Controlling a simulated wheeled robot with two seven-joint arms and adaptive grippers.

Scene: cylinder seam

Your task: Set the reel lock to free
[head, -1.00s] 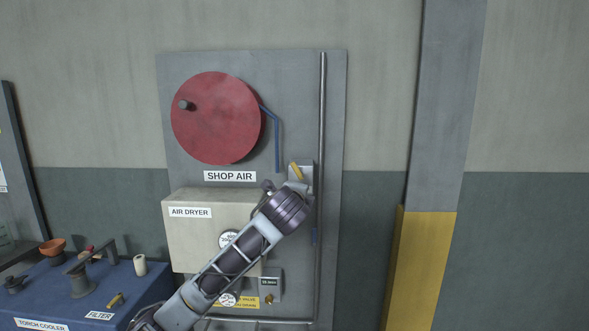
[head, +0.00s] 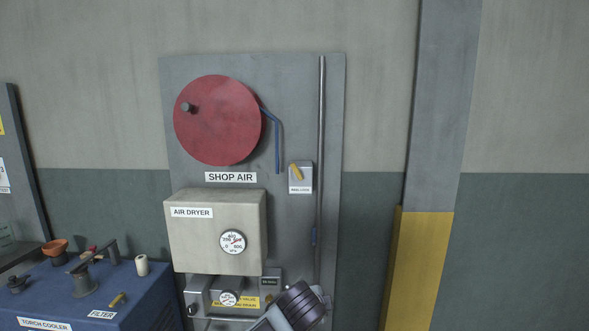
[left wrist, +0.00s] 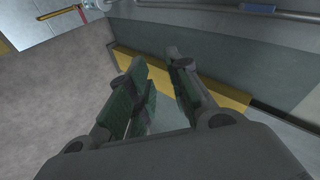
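The reel lock (head: 301,185) is a small grey plate with a white label on the wall panel, right of the SHOP AIR sign. Its yellow lever (head: 296,172) leans, upper end to the left and lower end to the right. The label is too small to read positions. My left arm's wrist shows at the bottom of the head view, well below the reel lock, with its fingers not clearly visible there. In the left wrist view my left gripper (left wrist: 160,90) has its fingers apart with nothing between them. My right gripper is not in view.
A red reel (head: 217,120) is above left. The air dryer box (head: 190,240) with a gauge (head: 232,241) juts out at lower left. A vertical pipe (head: 321,130) runs right of the lock. A blue cooler bench (head: 60,290) stands at lower left.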

